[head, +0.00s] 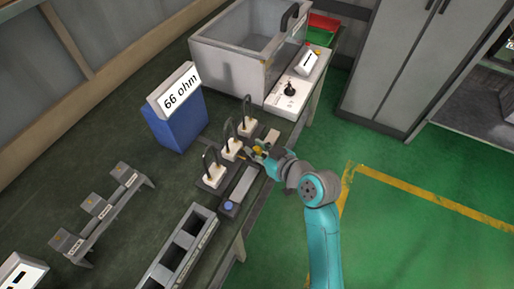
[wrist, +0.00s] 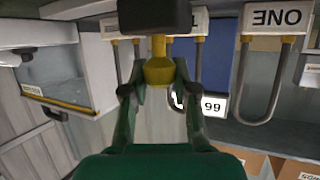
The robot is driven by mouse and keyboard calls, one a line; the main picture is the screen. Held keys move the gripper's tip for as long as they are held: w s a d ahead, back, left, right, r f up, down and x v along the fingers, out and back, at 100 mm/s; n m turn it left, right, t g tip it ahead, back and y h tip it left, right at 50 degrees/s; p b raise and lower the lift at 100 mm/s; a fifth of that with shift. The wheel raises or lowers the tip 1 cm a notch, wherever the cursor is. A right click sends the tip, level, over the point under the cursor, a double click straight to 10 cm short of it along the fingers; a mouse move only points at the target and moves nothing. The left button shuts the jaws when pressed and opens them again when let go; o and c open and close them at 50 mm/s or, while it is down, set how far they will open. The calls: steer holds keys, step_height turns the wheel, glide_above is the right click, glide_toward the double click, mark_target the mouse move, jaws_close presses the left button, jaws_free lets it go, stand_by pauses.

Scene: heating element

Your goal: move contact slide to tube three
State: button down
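The contact slide shows in the wrist view as a dark block (wrist: 155,14) with a brass-yellow knob (wrist: 158,70). My gripper (wrist: 160,78) has its two fingers closed on either side of that knob. In the head view the yellow knob (head: 258,148) is at my gripper (head: 262,152), beside the row of white tube holders. The holders with dark loops are a near one (head: 213,175), a middle one (head: 231,147) and a far one (head: 246,127). In the wrist view a holder (wrist: 278,18) reads "ONE" upside down. The slide partly hides other holders.
A blue box (head: 176,124) with a "66 ohm" sign (head: 180,91) stands left of the tubes. A grey tank (head: 240,55) and a white control panel (head: 291,90) lie beyond. A grey slotted rack (head: 180,250) is nearer. Green floor is clear at right.

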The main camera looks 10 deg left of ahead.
steer(key=w+d, duration=0.1)
steer(key=w, duration=0.2)
steer(key=w+d, duration=0.1)
steer(key=w, duration=0.2)
steer(key=w+d, duration=0.1)
steer(key=w, duration=0.2)
steer(key=shift+w+d, duration=0.25)
steer(key=shift+w, duration=0.1)
steer(key=shift+r, duration=0.1)
steer(key=c, duration=0.9)
jaws_free()
steer(key=shift+w, duration=0.15)
steer(key=v, duration=1.2)
